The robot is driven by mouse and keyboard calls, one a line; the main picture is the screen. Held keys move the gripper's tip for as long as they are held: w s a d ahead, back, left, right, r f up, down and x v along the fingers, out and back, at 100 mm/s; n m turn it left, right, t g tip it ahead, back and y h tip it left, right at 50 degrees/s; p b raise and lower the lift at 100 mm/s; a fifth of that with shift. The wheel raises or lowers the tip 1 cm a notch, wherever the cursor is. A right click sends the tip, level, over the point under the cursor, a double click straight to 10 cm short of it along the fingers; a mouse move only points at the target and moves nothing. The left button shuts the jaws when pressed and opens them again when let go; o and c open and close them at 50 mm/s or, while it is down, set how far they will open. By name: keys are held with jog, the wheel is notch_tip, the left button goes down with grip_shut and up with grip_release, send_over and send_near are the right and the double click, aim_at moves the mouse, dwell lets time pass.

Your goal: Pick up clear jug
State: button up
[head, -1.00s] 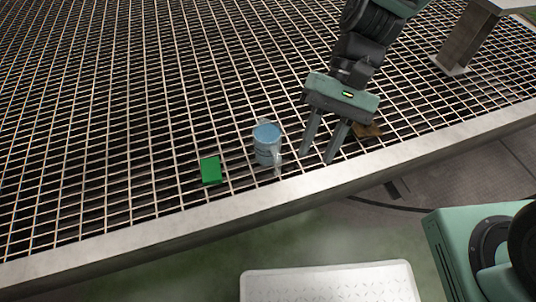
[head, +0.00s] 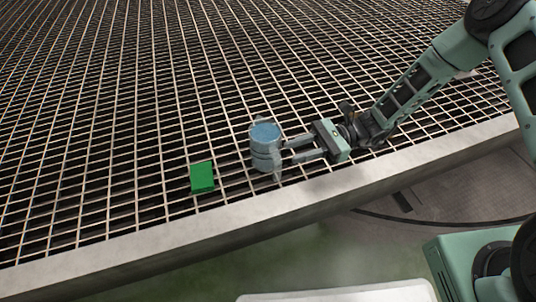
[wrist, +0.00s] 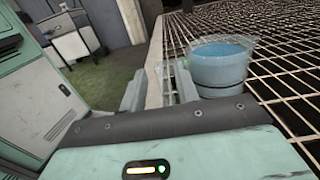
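The clear jug (head: 265,157), with bluish contents, stands upright on the metal grating near its front edge. Its handle side faces the lower right in the head view. My gripper (head: 287,151) reaches in from the right, lying low and nearly level, with its fingers apart and the tips close to the jug. In the wrist view the jug (wrist: 218,68) is beyond the right finger, and a clear part, seemingly the handle, shows near the gap between the fingers (wrist: 160,90). I cannot tell whether the fingers touch it.
A green block (head: 202,177) lies on the grating (head: 120,120) left of the jug. A pale metal rim (head: 200,217) borders the grating in front. The grating behind and left of the jug is clear. A white plate (head: 340,293) is at the bottom.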

aim_at(269, 153)
notch_tip(269, 153, down, 6)
jog(key=shift+r+b, duration=0.15)
jog(key=shift+b, duration=0.9)
jog(key=shift+s+a+r, duration=0.2)
jog(key=shift+a+r, duration=0.1)
jog(key=shift+a, duration=0.2)
jog(key=b+x, duration=0.2)
jog(key=x, duration=0.4)
jog(key=shift+s+a, duration=0.1)
jog(key=shift+a, duration=0.15)
jog(key=shift+r, duration=0.15)
grip_shut()
